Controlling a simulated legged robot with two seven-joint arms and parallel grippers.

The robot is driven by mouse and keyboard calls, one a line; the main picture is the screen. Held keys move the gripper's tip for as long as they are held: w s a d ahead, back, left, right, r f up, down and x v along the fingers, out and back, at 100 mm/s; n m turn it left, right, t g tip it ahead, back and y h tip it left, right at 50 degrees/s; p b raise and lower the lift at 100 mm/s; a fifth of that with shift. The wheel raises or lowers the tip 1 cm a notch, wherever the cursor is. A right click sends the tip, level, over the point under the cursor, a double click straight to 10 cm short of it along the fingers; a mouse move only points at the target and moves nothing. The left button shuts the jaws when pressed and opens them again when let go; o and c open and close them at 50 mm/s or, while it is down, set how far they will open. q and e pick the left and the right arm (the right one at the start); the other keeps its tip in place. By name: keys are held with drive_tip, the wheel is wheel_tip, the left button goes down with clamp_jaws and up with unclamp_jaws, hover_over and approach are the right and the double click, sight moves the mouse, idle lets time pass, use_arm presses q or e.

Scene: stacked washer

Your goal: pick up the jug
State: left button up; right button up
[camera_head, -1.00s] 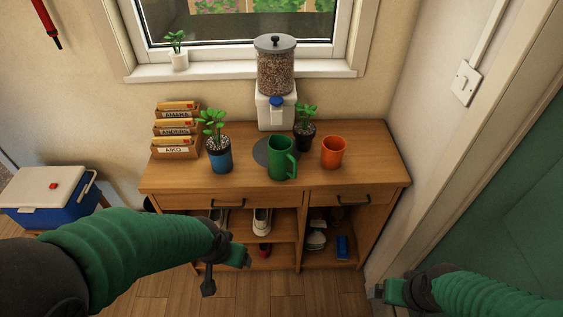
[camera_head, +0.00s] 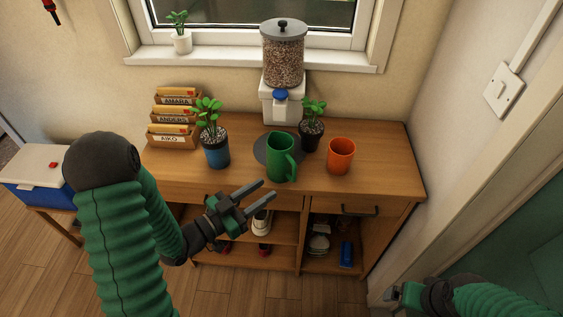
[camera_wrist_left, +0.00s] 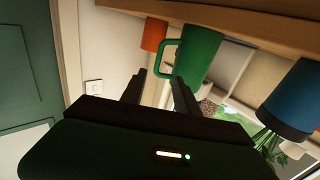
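The jug is a green vessel (camera_head: 280,158) with a handle on its right side, standing upright on the wooden cabinet top, at the front edge of a dark round mat (camera_head: 262,150). In the left wrist view the green jug (camera_wrist_left: 201,54) shows upside down, just beyond my fingers, its handle to the left. My left gripper (camera_head: 266,192) is open and empty, its two fingers apart, in front of the jug near the cabinet's front edge; it does not hold the jug. My right gripper (camera_head: 392,293) is low at the right, and its fingers are not clear.
An orange cup (camera_head: 341,156) stands right of the jug. A blue-potted plant (camera_head: 215,150) is to the left, a dark-potted plant (camera_head: 311,133) behind right. A grain dispenser (camera_head: 283,62) stands at the back. A letter rack (camera_head: 172,125) is at the left.

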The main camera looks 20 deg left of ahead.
sight(293, 173)
use_arm(q)
drive_tip(key=x, duration=0.6)
drive_tip(key=shift+w+d, duration=0.15)
drive_tip(key=shift+d, duration=0.35)
drive_tip(key=x, duration=0.4)
drive_tip(key=shift+w+a+f, duration=0.1)
drive_tip(key=shift+w+f, duration=0.05)
drive_tip(key=shift+w, duration=0.2)
drive_tip(key=shift+s, duration=0.1)
drive_tip(key=shift+c, duration=0.9)
clamp_jaws()
